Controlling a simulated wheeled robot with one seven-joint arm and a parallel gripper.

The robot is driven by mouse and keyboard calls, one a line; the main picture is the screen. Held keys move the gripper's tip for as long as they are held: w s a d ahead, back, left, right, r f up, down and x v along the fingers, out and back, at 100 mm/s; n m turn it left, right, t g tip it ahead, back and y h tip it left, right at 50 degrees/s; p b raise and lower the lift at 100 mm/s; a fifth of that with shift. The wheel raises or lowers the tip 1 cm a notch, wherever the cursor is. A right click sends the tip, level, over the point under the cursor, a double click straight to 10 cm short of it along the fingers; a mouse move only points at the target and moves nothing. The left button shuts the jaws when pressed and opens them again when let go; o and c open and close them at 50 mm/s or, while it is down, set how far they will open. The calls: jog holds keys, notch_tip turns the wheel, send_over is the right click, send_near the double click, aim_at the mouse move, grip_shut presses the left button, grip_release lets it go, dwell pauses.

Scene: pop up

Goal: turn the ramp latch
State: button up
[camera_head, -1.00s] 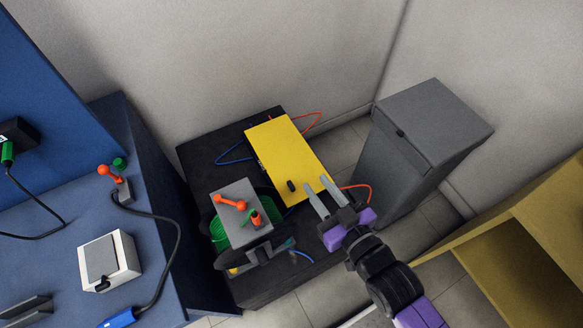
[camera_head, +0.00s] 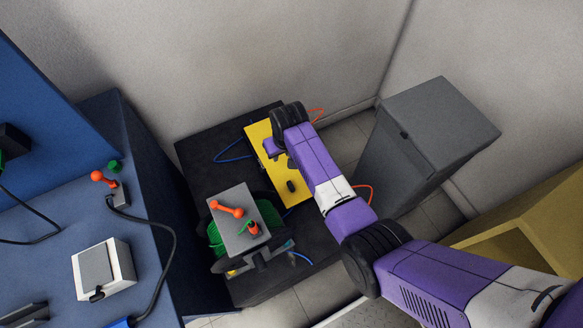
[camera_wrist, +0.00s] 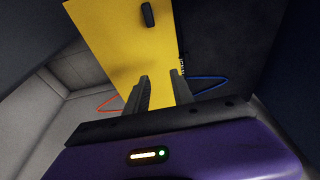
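A yellow panel (camera_head: 281,178), which looks like the ramp, lies on a dark platform; it also fills the middle of the wrist view (camera_wrist: 115,45). A small black oblong piece (camera_head: 291,186), probably the latch, sits near its front end; it is at the top of the wrist view (camera_wrist: 148,15). My gripper (camera_wrist: 160,82) is open and empty, with its fingers over the yellow panel, apart from the black piece. I cannot tell whether the fingertips touch the panel. In the head view my arm hides most of the gripper.
A grey box with an orange lever (camera_head: 228,210) stands at the platform's front left. A tall grey bin (camera_head: 425,130) is on the right. A blue counter (camera_head: 80,215) is on the left. Blue (camera_head: 234,153) and orange (camera_head: 366,188) loops flank the panel.

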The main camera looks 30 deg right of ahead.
aim_at(291, 185)
jog(key=s+f+g, duration=0.1)
jog(key=s, duration=0.1)
jog(key=s+f+g, duration=0.1)
jog(key=s, duration=0.1)
jog(key=s+g, duration=0.1)
jog(key=s, duration=0.1)
jog(key=shift+s+f, duration=0.15)
jog(key=shift+f, duration=0.25)
notch_tip(291, 185, down, 8)
jog(key=b, duration=0.7)
jog(key=shift+r, duration=0.1)
grip_shut()
jog(key=m, duration=1.2)
jog(key=shift+r+m, duration=0.1)
jog(key=shift+m, duration=0.2)
jog(key=m, duration=0.5)
jog(key=shift+o, duration=1.2)
grip_release()
